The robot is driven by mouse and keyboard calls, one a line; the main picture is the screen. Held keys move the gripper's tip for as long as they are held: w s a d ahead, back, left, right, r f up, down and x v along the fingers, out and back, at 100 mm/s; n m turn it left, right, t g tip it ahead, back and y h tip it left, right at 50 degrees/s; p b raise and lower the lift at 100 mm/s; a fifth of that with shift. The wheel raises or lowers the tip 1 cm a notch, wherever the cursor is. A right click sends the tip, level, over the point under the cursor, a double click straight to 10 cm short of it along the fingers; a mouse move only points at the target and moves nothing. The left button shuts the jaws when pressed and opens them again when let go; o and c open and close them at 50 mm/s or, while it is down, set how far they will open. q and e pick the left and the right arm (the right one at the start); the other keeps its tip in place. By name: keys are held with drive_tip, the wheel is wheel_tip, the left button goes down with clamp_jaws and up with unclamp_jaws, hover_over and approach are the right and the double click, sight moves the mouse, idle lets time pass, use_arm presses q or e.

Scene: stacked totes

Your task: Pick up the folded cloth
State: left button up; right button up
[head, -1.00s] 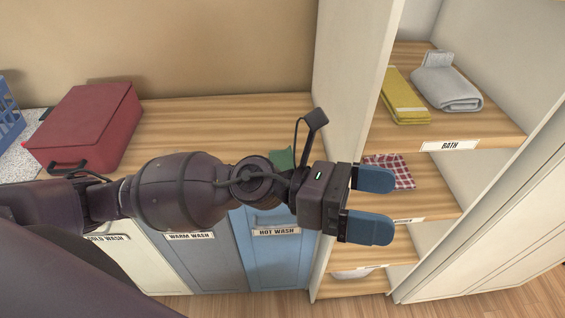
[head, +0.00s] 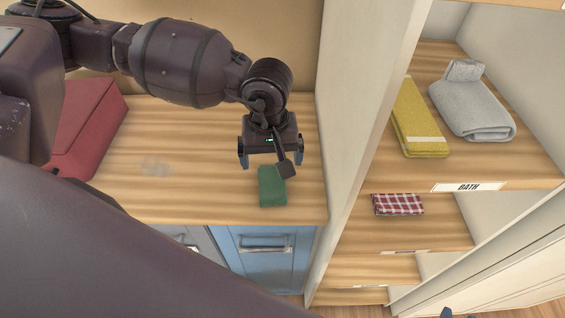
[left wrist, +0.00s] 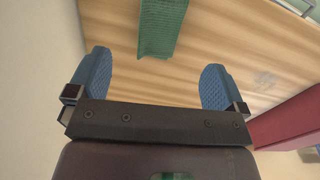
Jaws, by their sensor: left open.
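A green folded cloth (head: 272,190) lies on the wooden counter, near its front edge and close to the shelf unit's side wall. It also shows at the top of the left wrist view (left wrist: 162,25), partly cut off by the frame. My left gripper (head: 271,158) is open and empty, above the counter and just behind the cloth in the head view. In the left wrist view its blue fingers (left wrist: 156,65) stand wide apart, with the cloth beyond them and not between them. A small dark blue piece at the bottom edge of the head view looks like my right gripper (head: 447,312), mostly cut off.
A red case (head: 90,125) stands on the counter at left. The shelf unit at right holds a yellow folded towel (head: 418,120), a grey towel (head: 475,108) and a red checked cloth (head: 397,204). Its side wall (head: 345,110) rises beside the counter. The counter's middle is clear.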

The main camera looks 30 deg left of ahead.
sight(271, 183)
use_arm(q)
drive_tip(key=shift+w+a+f, duration=0.1)
drive_tip(key=shift+w+f, duration=0.4)
drive_tip(key=shift+f, duration=0.1)
drive_tip(key=f, duration=0.3)
drive_tip(key=shift+s+f, duration=0.15)
drive_tip(key=shift+s, duration=0.2)
drive_tip(key=shift+f, duration=0.75)
wheel_tip(271, 183, down, 4)
drive_tip(key=shift+a+f+p, duration=0.1)
drive_tip(key=shift+a+p, duration=0.05)
drive_tip(key=shift+p, duration=0.4)
drive_tip(key=shift+f, duration=0.3)
use_arm(e)
drive_tip(key=shift+s+d+r, duration=0.1)
drive_tip(key=shift+s+r, duration=0.05)
drive_tip(key=shift+r, duration=0.15)
drive_tip(key=shift+f, duration=0.1)
